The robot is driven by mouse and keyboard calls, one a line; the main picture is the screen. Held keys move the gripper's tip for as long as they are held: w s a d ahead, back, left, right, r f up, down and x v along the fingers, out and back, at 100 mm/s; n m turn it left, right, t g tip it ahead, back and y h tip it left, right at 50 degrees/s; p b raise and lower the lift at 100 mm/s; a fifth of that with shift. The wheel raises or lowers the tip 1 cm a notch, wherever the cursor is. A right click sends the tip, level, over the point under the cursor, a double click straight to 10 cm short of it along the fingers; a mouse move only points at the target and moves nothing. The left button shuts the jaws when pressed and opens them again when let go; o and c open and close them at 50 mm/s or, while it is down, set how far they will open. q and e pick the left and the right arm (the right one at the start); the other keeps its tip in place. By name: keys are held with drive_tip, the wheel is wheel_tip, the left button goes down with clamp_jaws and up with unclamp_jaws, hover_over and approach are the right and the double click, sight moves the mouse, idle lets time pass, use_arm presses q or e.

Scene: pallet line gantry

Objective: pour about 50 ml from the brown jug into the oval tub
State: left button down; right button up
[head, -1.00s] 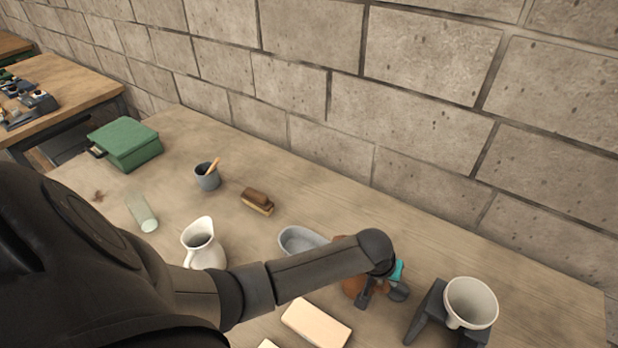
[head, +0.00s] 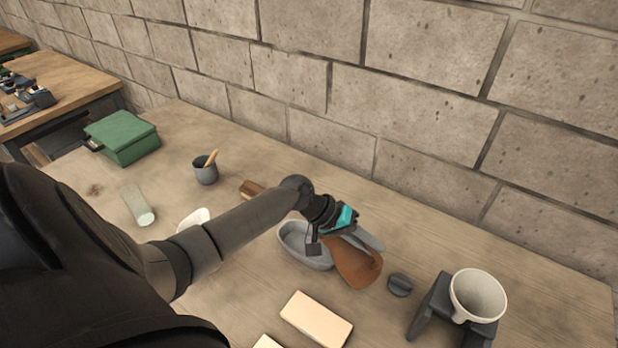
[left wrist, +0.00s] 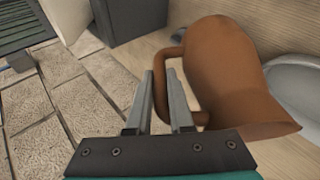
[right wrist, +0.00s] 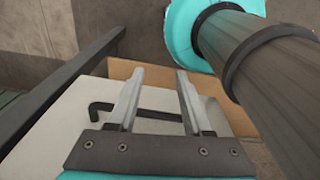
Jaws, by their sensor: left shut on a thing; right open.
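The brown jug (head: 357,266) is tilted beside the right end of the grey oval tub (head: 292,245) in the head view. My left gripper (head: 328,232) is shut on its handle. In the left wrist view the jug (left wrist: 228,75) has its handle between the fingers (left wrist: 160,98), and part of the tub (left wrist: 297,85) shows beyond it. The arm hides part of the tub and of the jug. I see no liquid, and cannot tell whether the jug's mouth is over the tub. My right gripper (right wrist: 155,98) is open and empty in the right wrist view.
A dark round piece (head: 399,285) and a white pot (head: 478,294) on a dark stand are at right. A pale block (head: 316,318) lies in front. My arm mostly hides a white pitcher (head: 193,217). A grey cup (head: 205,172) and glass (head: 138,205) are left.

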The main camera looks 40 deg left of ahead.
use_arm(q)
drive_tip(key=shift+a+f+h+b, duration=0.4)
drive_tip(key=shift+a+h+b, duration=0.1)
drive_tip(key=shift+b, duration=0.95)
drive_tip(key=shift+r+t, duration=0.15)
drive_tip(key=shift+t, duration=0.15)
drive_tip(key=shift+a+r+n+h+b, duration=0.3)
drive_tip(key=shift+a+r+h+b, duration=0.3)
drive_tip(key=shift+h+b, duration=0.25)
drive_tip(key=shift+a, duration=0.1)
drive_tip(key=shift+a+h+b, duration=0.35)
drive_tip(key=shift+h+b, duration=0.1)
drive_tip(key=shift+b, duration=0.55)
idle(0.6)
